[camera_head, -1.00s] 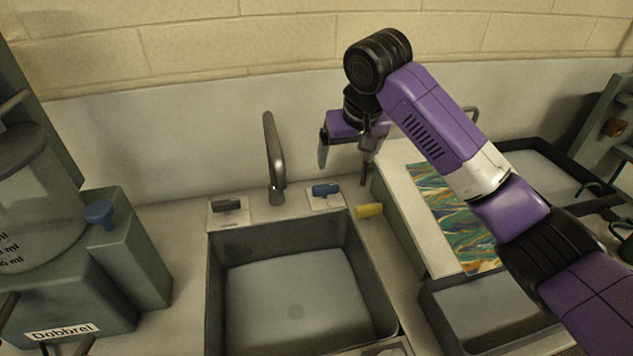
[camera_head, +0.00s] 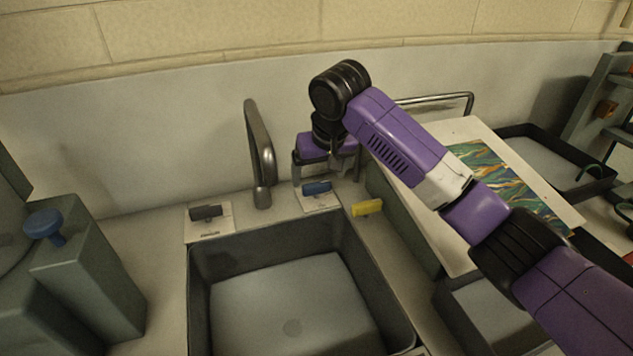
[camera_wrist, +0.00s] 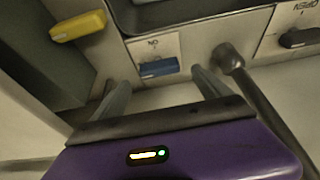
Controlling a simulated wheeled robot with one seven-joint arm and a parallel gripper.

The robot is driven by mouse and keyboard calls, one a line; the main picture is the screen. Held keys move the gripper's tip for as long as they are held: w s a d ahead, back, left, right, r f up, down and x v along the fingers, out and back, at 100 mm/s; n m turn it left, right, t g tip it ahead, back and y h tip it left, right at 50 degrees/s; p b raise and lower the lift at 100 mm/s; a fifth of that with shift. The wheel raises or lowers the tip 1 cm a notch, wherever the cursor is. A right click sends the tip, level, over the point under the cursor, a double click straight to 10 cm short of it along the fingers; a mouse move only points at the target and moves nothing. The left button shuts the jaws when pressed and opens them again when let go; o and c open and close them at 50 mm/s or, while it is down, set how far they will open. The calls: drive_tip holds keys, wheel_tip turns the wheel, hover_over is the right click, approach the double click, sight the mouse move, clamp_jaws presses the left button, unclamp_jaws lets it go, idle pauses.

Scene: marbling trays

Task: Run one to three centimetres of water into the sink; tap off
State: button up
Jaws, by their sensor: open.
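The grey sink (camera_head: 200,290) stands in the counter, and its pale floor shows with a round drain spot; I cannot tell any water in it. The curved metal tap (camera_head: 262,150) rises behind it, with no stream visible. A blue lever (camera_head: 317,187) sits on a pale plate right of the tap, and a dark lever (camera_head: 206,212) on a plate to the left. My gripper (camera_head: 325,182) is open around or just above the blue lever. In the wrist view the blue lever (camera_wrist: 158,67) lies ahead, between the two spread fingers (camera_wrist: 165,90); contact cannot be told.
A board with a marbled sheet (camera_head: 510,185) and dark trays (camera_head: 550,160) lie to the right. A grey unit with a blue knob (camera_head: 42,224) stands left. The wall is close behind.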

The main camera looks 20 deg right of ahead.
sight(317, 184)
drive_tip(key=shift+x, duration=2)
drive_tip(key=c, duration=1.4)
drive_tip(key=shift+o, duration=0.2)
drive_tip(key=shift+a+r+p, duration=0.1)
drive_tip(key=shift+r+p, duration=0.2)
drive_tip(key=shift+p, duration=0.4)
drive_tip(key=shift+a+r+m+p, duration=0.1)
drive_tip(key=shift+m+p, duration=0.3)
drive_tip(key=shift+p, duration=0.8)
drive_tip(key=shift+f+m+h+p, duration=0.25)
drive_tip(key=shift+m+h+p, duration=0.2)
drive_tip(key=shift+p, duration=0.35)
drive_tip(key=o, duration=1.4)
drive_tip(key=shift+f, duration=0.1)
drive_tip(key=shift+c, duration=0.2)
